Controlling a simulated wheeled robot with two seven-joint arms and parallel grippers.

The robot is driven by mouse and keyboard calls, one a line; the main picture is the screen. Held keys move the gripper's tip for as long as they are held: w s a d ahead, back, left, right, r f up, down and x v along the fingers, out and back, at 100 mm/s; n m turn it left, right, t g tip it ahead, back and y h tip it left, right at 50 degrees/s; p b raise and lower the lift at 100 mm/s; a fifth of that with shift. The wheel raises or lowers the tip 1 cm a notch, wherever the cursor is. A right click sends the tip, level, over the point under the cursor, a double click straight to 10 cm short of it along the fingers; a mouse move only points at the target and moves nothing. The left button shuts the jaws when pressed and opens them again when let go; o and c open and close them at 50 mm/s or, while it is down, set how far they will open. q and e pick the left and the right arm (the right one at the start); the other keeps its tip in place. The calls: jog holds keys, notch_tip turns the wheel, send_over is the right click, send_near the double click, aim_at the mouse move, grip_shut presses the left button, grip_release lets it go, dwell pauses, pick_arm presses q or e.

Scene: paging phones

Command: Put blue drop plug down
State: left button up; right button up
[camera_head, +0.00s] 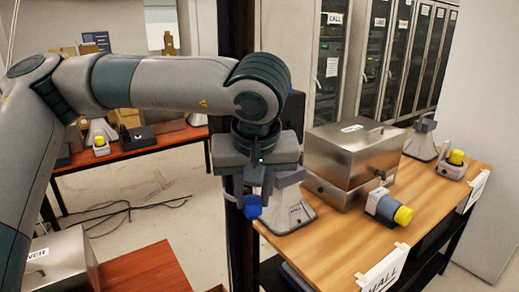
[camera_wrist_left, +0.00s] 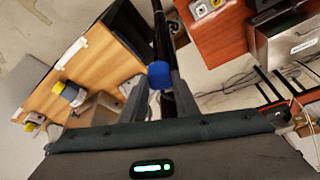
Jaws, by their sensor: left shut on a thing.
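My left gripper (camera_head: 249,195) points down near the left end of the wooden table (camera_head: 330,221) and is shut on the blue drop plug (camera_head: 252,207). In the left wrist view the blue plug (camera_wrist_left: 159,74) shows between the fingertips (camera_wrist_left: 159,92). I cannot tell whether the plug touches the stand or the table. My right gripper is in neither view.
A steel box (camera_head: 345,160) stands on the table, with a grey plug with a yellow end (camera_head: 388,208) in front. Another cone stand (camera_head: 423,140) and a yellow-topped device (camera_head: 454,163) are at the right. A dark post (camera_head: 238,250) rises beside my gripper. Loose cables lie on the floor.

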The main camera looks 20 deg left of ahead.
pick_arm(q)
jog(key=a+f+m+b, duration=0.1)
jog(key=a+f+b, duration=0.2)
jog(key=f+b, duration=1.1)
notch_tip(320, 180, down, 10)
jog(key=shift+a+f+m, duration=0.2)
jog(key=shift+m, duration=0.2)
jog(key=shift+s, duration=0.1)
